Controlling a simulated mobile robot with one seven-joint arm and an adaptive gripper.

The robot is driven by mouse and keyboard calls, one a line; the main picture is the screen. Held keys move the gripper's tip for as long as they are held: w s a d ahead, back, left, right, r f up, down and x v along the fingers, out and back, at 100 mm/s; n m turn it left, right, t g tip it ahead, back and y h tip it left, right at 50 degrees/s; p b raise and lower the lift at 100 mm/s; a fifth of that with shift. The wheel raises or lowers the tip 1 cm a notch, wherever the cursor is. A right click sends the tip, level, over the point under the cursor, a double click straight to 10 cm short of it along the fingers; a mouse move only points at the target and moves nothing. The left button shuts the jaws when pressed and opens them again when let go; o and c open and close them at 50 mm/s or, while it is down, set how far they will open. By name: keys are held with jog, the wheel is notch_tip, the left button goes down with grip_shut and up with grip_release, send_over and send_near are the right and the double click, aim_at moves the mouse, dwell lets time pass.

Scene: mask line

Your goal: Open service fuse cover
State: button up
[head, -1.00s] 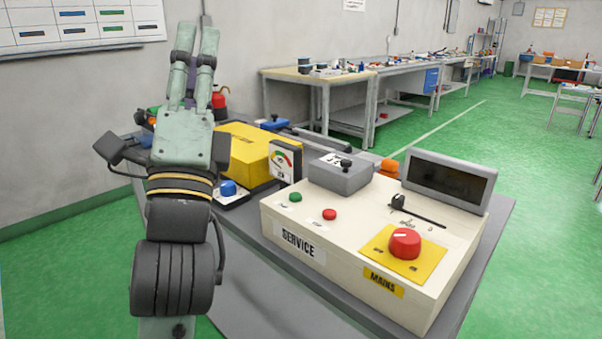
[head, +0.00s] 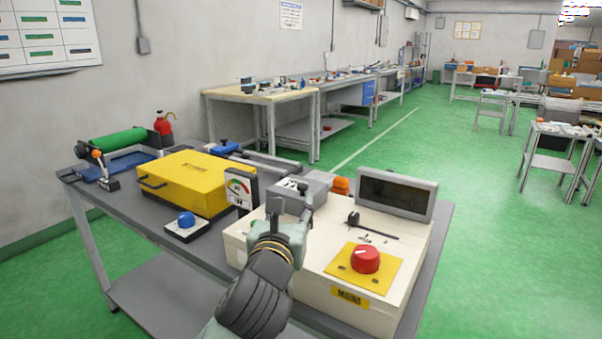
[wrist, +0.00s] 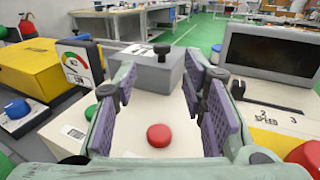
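A grey box-shaped cover (head: 318,181) with a black knob (wrist: 162,49) and a white label on top sits at the back of the cream control console (head: 400,262). The label is too small to read; I take this to be the fuse cover. It also shows straight ahead in the wrist view (wrist: 148,74), in one piece and seated flat. My gripper (head: 290,203) is over the front left of the console, in front of the cover. Its two purple-padded fingers (wrist: 159,68) are apart with nothing between them. In the head view my gripper hides part of the cover and the SERVICE label.
A red button (wrist: 160,135) and a green button (wrist: 91,112) lie below the fingers. A gauge (head: 241,189) and yellow case (head: 183,181) stand left.

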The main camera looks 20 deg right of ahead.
aim_at(302, 187)
jog(key=shift+w+d+r+p, duration=0.3)
jog(key=shift+r+p, duration=0.1)
jog(key=shift+p, duration=0.75)
jog(key=x, duration=0.2)
jog(key=p+x, duration=0.1)
jog(key=x, duration=0.5)
jog(key=shift+f+p, duration=0.3)
jog(key=shift+f, duration=0.1)
jog(key=shift+c, duration=0.2)
jog(key=shift+s, duration=0.1)
grip_shut()
